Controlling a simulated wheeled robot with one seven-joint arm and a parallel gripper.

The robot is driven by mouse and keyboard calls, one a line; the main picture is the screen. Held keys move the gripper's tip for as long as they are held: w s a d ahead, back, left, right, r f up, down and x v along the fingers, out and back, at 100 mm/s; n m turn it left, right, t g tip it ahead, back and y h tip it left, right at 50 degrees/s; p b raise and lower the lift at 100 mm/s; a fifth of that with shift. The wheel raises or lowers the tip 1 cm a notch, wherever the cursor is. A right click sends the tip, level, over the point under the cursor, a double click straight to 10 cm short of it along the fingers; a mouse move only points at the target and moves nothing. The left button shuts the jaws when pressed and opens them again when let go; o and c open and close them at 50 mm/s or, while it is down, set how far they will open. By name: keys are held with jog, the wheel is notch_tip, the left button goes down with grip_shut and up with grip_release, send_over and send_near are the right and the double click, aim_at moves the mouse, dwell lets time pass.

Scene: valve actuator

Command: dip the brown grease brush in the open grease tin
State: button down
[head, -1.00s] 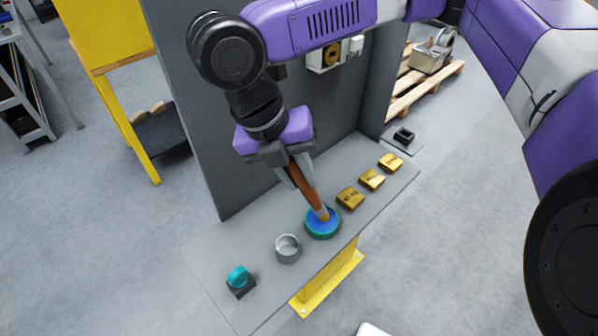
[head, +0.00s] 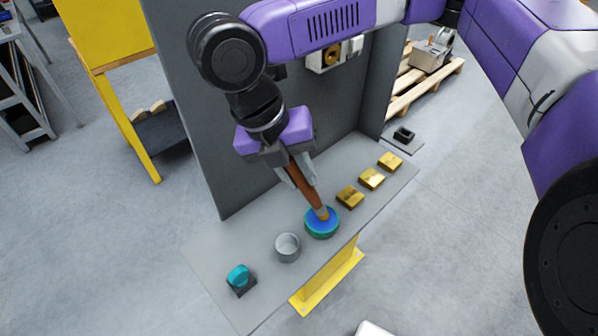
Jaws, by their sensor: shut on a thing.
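My gripper (head: 300,180) points down over the grey bench and is shut on the brown grease brush (head: 311,198). The brush is tilted, with its lower end to the right. Its tip is at the open grease tin (head: 322,233), a round green-blue tin with blue inside. The tip overlaps the blue inside of the tin; how deep it sits I cannot tell.
On the grey bench (head: 215,247), an empty-looking metal cup (head: 288,248) stands left of the tin. A teal part on a dark block (head: 239,278) is further left. Brass blocks (head: 350,197) lie right of the tin. A grey upright panel (head: 190,60) stands behind.

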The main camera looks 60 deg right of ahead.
jog(key=shift+f, duration=0.1)
notch_tip(320, 180, up, 7)
jog(key=p, duration=0.7)
jog(key=shift+p, duration=0.3)
dwell(0.7)
